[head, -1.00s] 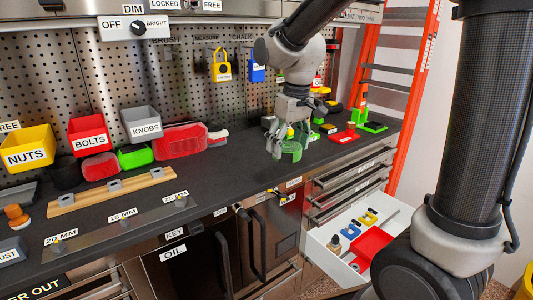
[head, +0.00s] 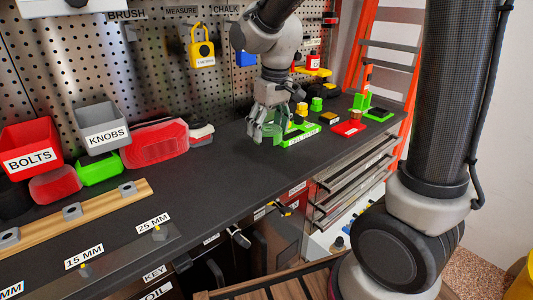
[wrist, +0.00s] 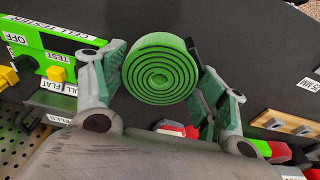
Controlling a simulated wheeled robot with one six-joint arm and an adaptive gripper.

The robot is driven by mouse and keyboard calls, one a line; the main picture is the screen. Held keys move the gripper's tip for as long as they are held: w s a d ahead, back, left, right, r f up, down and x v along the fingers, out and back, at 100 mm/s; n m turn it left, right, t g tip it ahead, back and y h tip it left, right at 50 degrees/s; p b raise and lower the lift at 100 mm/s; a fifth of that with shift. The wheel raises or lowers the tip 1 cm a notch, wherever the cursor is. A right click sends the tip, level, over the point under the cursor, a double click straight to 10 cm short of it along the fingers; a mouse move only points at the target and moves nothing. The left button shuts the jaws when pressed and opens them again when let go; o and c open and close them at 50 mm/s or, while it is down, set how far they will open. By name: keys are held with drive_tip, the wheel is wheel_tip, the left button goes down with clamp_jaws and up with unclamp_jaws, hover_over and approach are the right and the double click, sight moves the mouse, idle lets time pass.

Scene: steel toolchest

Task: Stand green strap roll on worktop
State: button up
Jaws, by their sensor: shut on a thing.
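The green strap roll (wrist: 160,72) shows its coiled face in the wrist view. My gripper (wrist: 163,80) is shut on it, with one finger on each side. In the head view my gripper (head: 264,134) hangs over the dark worktop (head: 205,190), just left of a green tester board (head: 301,136). There the roll (head: 274,130) is mostly hidden by the fingers, and I cannot tell whether it touches the worktop.
The tester board stands close to my gripper; it also shows in the wrist view (wrist: 40,50). A red block (head: 349,128) lies farther right. The worktop left and front of my gripper is clear.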

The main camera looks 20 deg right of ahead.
sight(271, 131)
wheel_tip(271, 131, down, 7)
drive_tip(key=shift+f, duration=0.1)
drive_tip(key=shift+f, duration=0.1)
idle(0.3)
drive_tip(key=o, duration=1.1)
drive_tip(key=shift+c, duration=0.2)
drive_tip(key=r, duration=0.4)
drive_tip(key=s+r, duration=0.1)
drive_tip(key=r, duration=0.7)
drive_tip(key=shift+s+d+r, duration=0.1)
drive_tip(key=shift+s+d, duration=0.3)
drive_tip(key=s+d+r+m+t, duration=0.1)
drive_tip(key=s+d+m, duration=0.1)
drive_tip(key=s+d, duration=0.5)
drive_tip(key=s+d+r+m+t, duration=0.1)
drive_tip(key=s+d+m, duration=0.1)
drive_tip(key=s+d, duration=0.5)
drive_tip(key=s, duration=0.5)
drive_tip(key=shift+r+t+h, duration=0.3)
drive_tip(key=shift+r, duration=0.05)
